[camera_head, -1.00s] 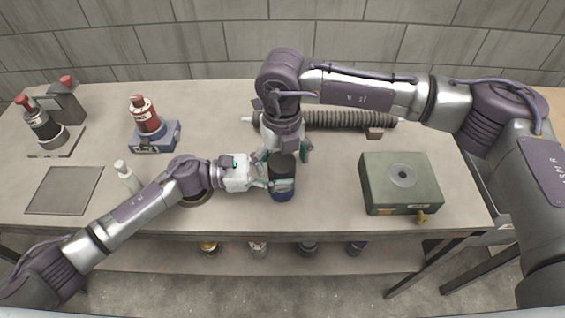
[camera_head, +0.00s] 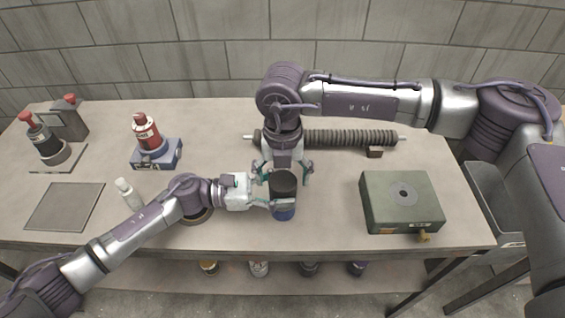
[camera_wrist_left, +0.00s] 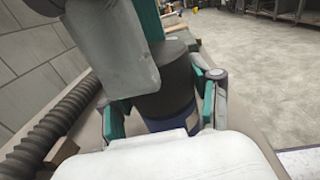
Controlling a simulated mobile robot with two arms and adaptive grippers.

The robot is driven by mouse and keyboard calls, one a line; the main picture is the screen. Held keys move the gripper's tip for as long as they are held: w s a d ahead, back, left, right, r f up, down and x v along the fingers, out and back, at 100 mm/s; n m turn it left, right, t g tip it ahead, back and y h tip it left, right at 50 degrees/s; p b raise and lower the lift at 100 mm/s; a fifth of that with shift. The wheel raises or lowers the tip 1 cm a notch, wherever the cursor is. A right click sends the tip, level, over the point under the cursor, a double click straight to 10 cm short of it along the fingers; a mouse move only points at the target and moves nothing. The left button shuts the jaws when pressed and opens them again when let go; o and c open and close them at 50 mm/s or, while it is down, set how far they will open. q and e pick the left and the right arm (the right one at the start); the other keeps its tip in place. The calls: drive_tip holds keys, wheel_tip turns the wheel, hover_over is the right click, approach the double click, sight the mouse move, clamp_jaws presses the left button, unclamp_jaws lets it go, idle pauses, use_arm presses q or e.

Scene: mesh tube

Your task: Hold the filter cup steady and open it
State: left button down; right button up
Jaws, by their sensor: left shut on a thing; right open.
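The filter cup (camera_head: 284,187) stands upright near the front middle of the table, with a dark grey upper part and a blue base. It also shows in the left wrist view (camera_wrist_left: 168,82). My left gripper (camera_head: 277,202) is shut on the cup's lower part from the left side. My right gripper (camera_head: 285,170) points down just behind and above the cup, fingers spread open on either side of its top. I cannot tell whether its fingers touch the cup.
A ribbed mesh tube (camera_head: 340,138) lies behind on the table (camera_head: 230,145). A green box (camera_head: 401,202) with a brass tap is at the right. A red bottle (camera_head: 146,132) on a blue stand, a white bottle (camera_head: 127,194) and a flat grey plate (camera_head: 65,207) are at the left.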

drive_tip(key=shift+f, duration=1.4)
drive_tip(key=c, duration=1.2)
drive_tip(key=n, duration=0.4)
use_arm(q)
drive_tip(key=shift+w+a, duration=0.1)
use_arm(e)
drive_tip(key=shift+d, duration=0.1)
drive_tip(key=o, duration=1.3)
drive_tip(key=shift+c, duration=0.2)
